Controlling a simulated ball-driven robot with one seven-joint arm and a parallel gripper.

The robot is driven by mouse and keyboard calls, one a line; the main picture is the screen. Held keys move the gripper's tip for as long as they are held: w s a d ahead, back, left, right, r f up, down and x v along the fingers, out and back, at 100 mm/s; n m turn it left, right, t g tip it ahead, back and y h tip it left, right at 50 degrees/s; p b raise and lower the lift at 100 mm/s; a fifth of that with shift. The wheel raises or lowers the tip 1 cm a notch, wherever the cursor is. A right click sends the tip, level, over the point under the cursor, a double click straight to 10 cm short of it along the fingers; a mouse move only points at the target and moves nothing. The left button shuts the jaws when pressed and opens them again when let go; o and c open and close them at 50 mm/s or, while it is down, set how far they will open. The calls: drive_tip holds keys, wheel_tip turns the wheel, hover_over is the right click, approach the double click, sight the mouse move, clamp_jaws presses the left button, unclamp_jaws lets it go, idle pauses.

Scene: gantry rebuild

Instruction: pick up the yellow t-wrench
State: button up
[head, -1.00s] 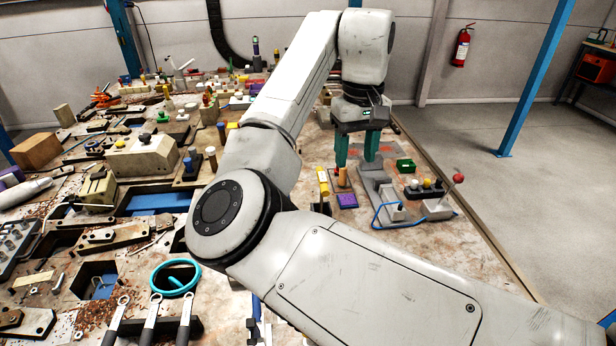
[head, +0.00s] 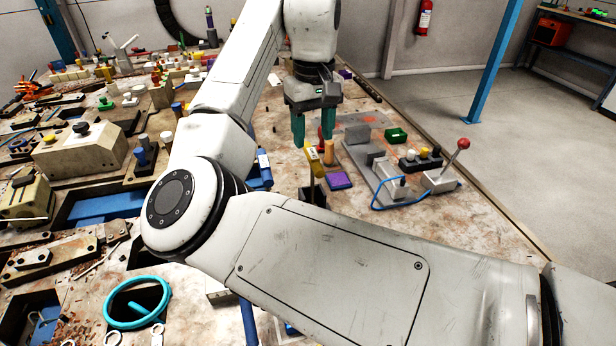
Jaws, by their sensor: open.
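The yellow t-wrench (head: 314,161) appears to be the yellow bar just below my gripper, with a dark stem under it, beside a dark holder or slot. My gripper (head: 313,138) points down with its two green fingers apart, one to each side above the yellow bar. The jaws are open and nothing shows between them. The right finger is close to a red piece and an orange cylinder, and I cannot tell whether it touches them. My arm crosses the front of the view and hides part of the bench.
A purple block (head: 338,180) lies right of the wrench. A teal ring (head: 137,303) lies front left. The bench's left side is crowded.

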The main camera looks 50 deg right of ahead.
sight(312, 187)
wheel_tip(312, 187, down, 10)
drive_tip(key=shift+f, duration=0.25)
idle(0.4)
drive_tip(key=shift+c, duration=0.2)
clamp_jaws()
idle(1.0)
